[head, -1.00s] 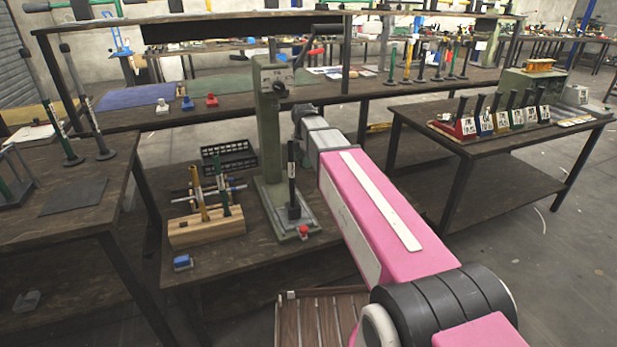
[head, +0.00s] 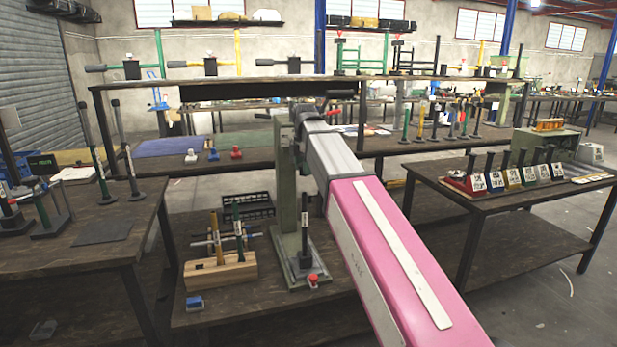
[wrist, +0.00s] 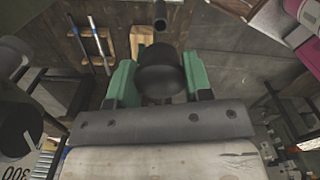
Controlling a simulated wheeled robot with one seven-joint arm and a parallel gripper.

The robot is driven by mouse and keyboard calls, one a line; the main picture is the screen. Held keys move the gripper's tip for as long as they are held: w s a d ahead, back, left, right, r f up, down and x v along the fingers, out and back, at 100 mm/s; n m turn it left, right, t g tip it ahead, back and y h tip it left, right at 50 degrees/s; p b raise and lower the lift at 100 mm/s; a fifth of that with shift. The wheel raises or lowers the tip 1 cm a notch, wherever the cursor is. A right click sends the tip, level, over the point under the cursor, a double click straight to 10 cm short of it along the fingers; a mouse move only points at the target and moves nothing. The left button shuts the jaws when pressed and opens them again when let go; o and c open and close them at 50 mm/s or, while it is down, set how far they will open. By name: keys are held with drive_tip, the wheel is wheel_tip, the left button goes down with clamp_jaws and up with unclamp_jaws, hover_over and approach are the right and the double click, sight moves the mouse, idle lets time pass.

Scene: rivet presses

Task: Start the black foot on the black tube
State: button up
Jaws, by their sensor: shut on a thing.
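In the wrist view my gripper (wrist: 160,84) has its green-padded fingers shut on a dark rounded piece, which looks like the black foot (wrist: 160,76). A narrow dark tube end (wrist: 160,20) shows just beyond the foot; I cannot tell whether they touch. In the head view the black tube (head: 304,225) stands upright in the green rivet press (head: 285,190), low at its base.
A wooden block (head: 220,272) holding several tubes stands left of the press, with a black crate (head: 248,207) behind it. A blue piece (head: 194,303) lies at the bench's front edge. The right table (head: 500,200) carries a row of labelled coloured holders.

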drive_tip(key=shift+f, duration=0.1)
idle(0.4)
drive_tip(key=shift+f, duration=2.8)
drive_tip(key=shift+f, duration=1.05)
drive_tip(key=o, duration=1)
wheel_tip(320, 180, up, 11)
drive_tip(key=shift+f, duration=0.1)
